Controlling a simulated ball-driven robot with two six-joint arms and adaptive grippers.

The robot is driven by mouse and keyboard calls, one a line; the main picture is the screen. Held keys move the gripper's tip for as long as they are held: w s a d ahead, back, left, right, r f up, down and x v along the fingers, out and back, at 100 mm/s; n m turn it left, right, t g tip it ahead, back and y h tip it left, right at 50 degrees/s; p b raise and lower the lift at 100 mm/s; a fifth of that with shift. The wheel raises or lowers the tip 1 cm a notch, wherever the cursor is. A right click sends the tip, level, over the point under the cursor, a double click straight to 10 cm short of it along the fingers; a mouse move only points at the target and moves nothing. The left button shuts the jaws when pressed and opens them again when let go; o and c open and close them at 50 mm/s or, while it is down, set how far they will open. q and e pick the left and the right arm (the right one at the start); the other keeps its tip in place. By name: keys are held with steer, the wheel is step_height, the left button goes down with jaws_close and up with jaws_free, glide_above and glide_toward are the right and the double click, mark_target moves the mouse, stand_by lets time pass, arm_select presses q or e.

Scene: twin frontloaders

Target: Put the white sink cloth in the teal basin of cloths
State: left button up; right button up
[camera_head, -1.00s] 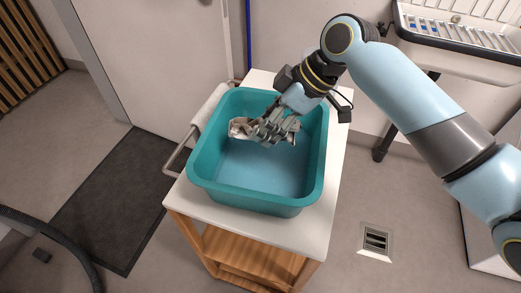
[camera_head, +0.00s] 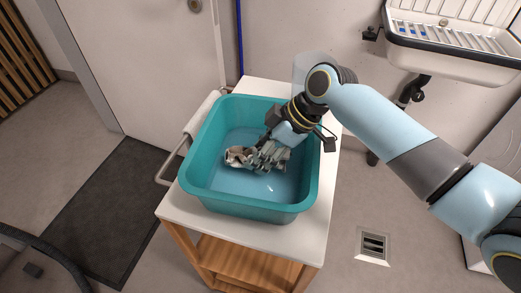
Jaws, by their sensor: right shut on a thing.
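The teal basin (camera_head: 200,190) stands on a white-topped wooden trolley in the middle of the view. My right gripper (camera_head: 258,156) reaches down inside the basin from its right side. It is shut on a small crumpled whitish cloth (camera_head: 236,157), which shows at the left of the fingers. The fingers hide part of the cloth, and I cannot tell whether it touches the basin floor. I see no other cloths in the visible part of the basin. My left gripper is not in view.
The trolley top (camera_head: 315,225) has a narrow bare rim around the basin. A rail with a white towel (camera_head: 200,118) is at its left. A white sink (camera_head: 455,55) hangs at the upper right. A dark mat (camera_head: 105,210) and floor drain (camera_head: 373,246) flank the trolley.

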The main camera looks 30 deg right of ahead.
steer(key=shift+f, duration=0.25)
steer(key=o, duration=1.1)
steer(key=shift+r, duration=0.3)
steer(key=p+v, duration=0.1)
steer(key=v, duration=1.1)
steer(key=shift+r, duration=0.35)
